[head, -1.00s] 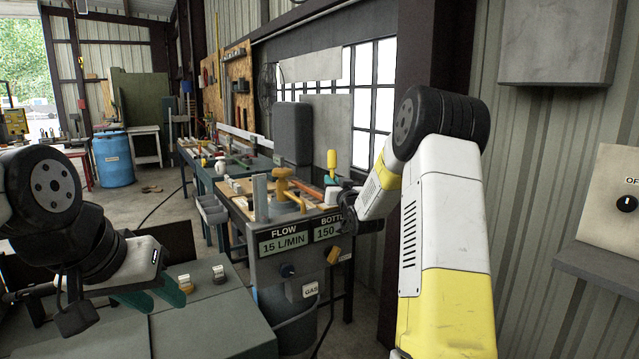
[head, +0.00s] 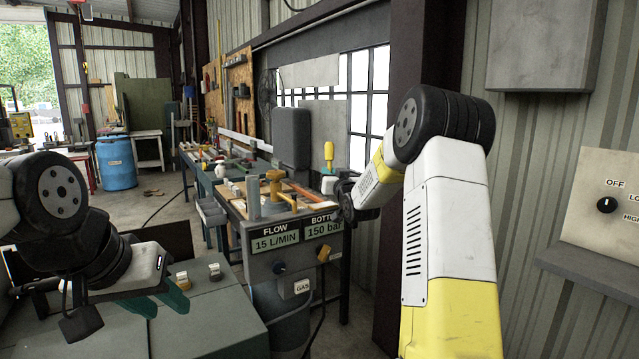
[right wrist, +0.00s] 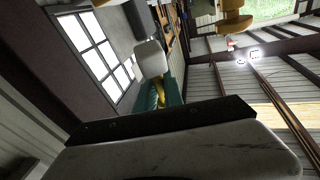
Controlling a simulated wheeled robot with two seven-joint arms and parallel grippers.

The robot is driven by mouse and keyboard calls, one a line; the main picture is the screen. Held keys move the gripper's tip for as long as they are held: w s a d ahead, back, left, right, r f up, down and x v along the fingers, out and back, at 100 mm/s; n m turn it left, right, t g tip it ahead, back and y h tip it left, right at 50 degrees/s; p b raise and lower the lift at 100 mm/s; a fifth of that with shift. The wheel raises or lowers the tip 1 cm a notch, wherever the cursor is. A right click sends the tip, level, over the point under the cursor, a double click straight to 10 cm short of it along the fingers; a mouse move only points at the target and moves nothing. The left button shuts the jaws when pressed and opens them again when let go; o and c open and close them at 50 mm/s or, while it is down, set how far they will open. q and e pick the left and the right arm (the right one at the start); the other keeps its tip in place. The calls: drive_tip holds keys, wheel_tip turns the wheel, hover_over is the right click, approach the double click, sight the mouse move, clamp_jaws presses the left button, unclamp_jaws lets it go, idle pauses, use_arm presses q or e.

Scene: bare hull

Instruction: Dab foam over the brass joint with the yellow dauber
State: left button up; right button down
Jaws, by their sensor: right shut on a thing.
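The yellow dauber (head: 328,155) stands upright above the bench at the jaws of my right gripper (head: 333,186), which is shut on it. The jaws themselves are small and partly hidden by my wrist. The brass joint (head: 275,186), an upright piece with a side arm, stands on the bench to the left of the dauber, apart from it. In the right wrist view, a pale rounded block (right wrist: 150,58) shows, but I cannot tell what it is.
The bench front carries FLOW and BOTTLE displays (head: 275,242) and knobs. A grey upright cylinder (head: 254,198) stands left of the joint. A grey-green cabinet (head: 215,318) with two small switches is in front. A wall panel with an OFF dial (head: 607,206) is at right.

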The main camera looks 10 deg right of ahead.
sight(329, 160)
drive_tip(key=shift+r, duration=1.95)
